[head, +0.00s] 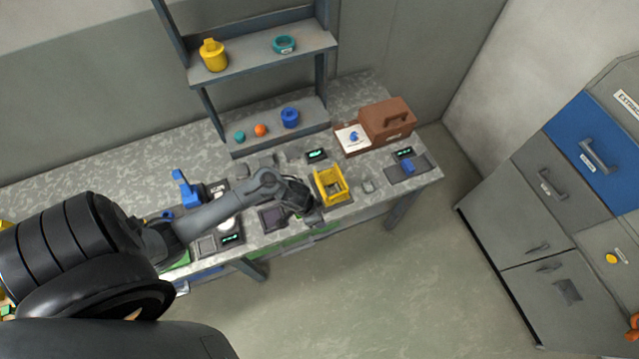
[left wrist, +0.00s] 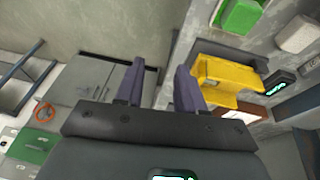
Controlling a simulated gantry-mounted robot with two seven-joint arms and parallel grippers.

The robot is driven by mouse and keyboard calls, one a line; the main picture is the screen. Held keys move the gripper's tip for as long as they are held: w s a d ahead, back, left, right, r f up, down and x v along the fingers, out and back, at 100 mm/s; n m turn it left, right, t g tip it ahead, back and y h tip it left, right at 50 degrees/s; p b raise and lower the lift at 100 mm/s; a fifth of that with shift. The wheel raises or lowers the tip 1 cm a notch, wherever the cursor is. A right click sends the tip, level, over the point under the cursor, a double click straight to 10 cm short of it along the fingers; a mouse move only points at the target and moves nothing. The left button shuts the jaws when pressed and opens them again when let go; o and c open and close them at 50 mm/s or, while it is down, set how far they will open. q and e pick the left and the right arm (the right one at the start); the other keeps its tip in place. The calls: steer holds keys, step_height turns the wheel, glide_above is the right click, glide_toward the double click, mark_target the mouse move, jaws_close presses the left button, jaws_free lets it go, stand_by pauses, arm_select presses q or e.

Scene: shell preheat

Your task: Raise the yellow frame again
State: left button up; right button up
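The yellow frame (head: 330,187) stands on the bench near its front edge, right of centre in the head view. It also shows in the left wrist view (left wrist: 232,74), to the right of my fingers and partly behind the right one. My left gripper (head: 312,214) is just left and in front of the frame in the head view. In the left wrist view its two dark fingers (left wrist: 160,88) are apart with nothing held between them. Whether a finger touches the frame I cannot tell. My right gripper is not in view.
A blue block (head: 408,167) lies on a dark pad to the right. Shelves (head: 262,60) rise behind. Small displays (head: 316,154) lie on the bench. Open floor lies in front.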

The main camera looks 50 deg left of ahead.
arm_select(q)
steer(key=shift+s+d, duration=0.25)
steer(key=shift+d, duration=0.1)
stand_by(0.3)
